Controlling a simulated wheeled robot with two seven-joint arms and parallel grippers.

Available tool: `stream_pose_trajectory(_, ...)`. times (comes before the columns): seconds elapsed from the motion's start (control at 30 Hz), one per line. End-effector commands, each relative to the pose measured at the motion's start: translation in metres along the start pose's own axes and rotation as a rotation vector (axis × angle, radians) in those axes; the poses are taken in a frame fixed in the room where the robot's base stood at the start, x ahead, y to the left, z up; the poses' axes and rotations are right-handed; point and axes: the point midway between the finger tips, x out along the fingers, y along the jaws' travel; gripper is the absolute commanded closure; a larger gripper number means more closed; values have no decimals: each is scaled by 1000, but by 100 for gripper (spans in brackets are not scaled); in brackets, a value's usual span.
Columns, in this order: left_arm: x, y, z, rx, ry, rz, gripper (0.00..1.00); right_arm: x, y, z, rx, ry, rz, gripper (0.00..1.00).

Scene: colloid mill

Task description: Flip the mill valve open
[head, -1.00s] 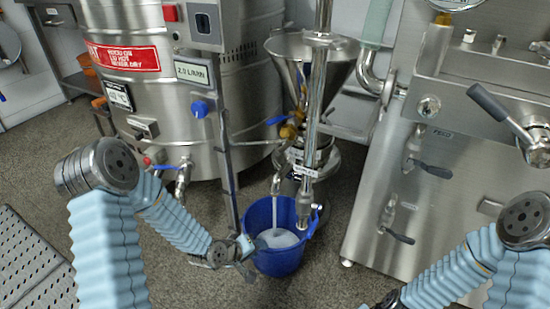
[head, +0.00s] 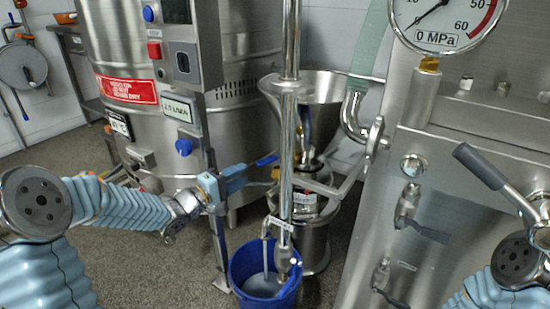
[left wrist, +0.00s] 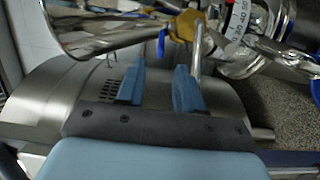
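The mill (head: 308,195) stands in the middle of the head view, a steel funnel hopper above a round body. Its valve has a blue lever (head: 267,160) and a brass body (head: 276,173), partly hidden behind the steel pipe. My left gripper (head: 240,178) is just left of the lever; the head view does not show whether they touch. In the left wrist view its two blue fingers (left wrist: 160,78) stand apart with nothing held between them. The brass valve body (left wrist: 187,24) and a blue lever part (left wrist: 162,45) lie beyond the fingertips. My right gripper is out of view.
A blue bucket (head: 238,270) with pale liquid stands on the floor below the pipe (head: 288,130). A large steel tank (head: 150,75) is behind my left arm. A steel cabinet (head: 370,250) with black-handled valves and a pressure gauge (head: 447,18) is at the right.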

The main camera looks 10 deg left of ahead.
Motion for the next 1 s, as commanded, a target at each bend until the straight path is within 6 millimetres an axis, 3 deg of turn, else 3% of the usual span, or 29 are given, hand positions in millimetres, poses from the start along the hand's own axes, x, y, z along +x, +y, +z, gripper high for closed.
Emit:
stream_pose_trajectory(0.5,108,-3,1,-1,-1,0,64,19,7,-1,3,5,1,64)
stream_pose_trajectory(0.7,126,-2,1,-1,0,-1,64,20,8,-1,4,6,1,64)
stream_pose_trajectory(1.0,128,-2,0,-1,1,-3,64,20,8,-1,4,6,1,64)
